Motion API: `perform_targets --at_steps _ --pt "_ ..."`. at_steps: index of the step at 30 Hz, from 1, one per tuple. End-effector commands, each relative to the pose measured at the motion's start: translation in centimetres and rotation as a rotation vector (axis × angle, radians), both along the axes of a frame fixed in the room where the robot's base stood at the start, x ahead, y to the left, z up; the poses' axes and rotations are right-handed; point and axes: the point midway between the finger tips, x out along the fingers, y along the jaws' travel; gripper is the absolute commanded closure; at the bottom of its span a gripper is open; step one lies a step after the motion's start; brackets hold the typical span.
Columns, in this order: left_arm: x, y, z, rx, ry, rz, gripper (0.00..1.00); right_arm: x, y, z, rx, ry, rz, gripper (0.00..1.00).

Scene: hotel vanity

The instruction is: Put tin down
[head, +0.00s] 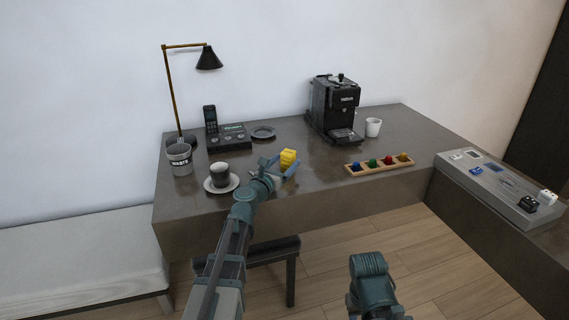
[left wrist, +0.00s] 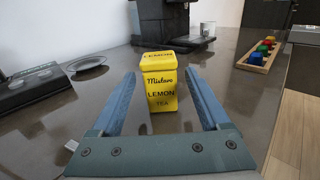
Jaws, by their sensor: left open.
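The yellow lemon tea tin (head: 288,159) stands upright on the dark vanity top (head: 330,177). In the left wrist view the tin (left wrist: 160,85) shows its "Mixture Lemon Tea" lettering. My left gripper (head: 279,164) is open, with one finger on each side of the tin; in the left wrist view the fingers (left wrist: 160,95) show gaps to it on both sides. The head view shows part of my right arm near the bottom edge, but its fingers are not visible.
A cup on a saucer (head: 221,184) stands left of my left gripper, with a grey mug (head: 180,160) behind. A phone (head: 228,138), small plate (head: 263,132) and coffee machine (head: 336,107) stand farther back. A wooden tray of colored pods (head: 380,167) lies right.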

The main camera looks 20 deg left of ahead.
Motion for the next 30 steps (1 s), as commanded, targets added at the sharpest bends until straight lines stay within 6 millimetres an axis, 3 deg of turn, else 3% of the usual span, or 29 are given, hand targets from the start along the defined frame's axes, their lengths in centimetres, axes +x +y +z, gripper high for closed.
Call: perform_targets --at_steps 2,18,24,30 --pt "0.0 0.0 0.5 0.0 0.0 0.0 0.21 0.0 0.0 0.5 0.0 0.0 -0.001 0.58" --pt "-10.0 1.8 0.3 0.0 0.0 0.001 0.21 0.0 0.0 0.3 0.0 0.0 -0.001 0.58" --pt "-11.6 2.2 0.3 0.0 0.0 0.001 0.21 0.0 0.0 0.3 0.0 0.0 -0.001 0.58" --pt "-11.8 2.3 0.3 0.0 0.0 0.0 0.21 0.0 0.0 0.3 0.0 0.0 -0.001 0.58"
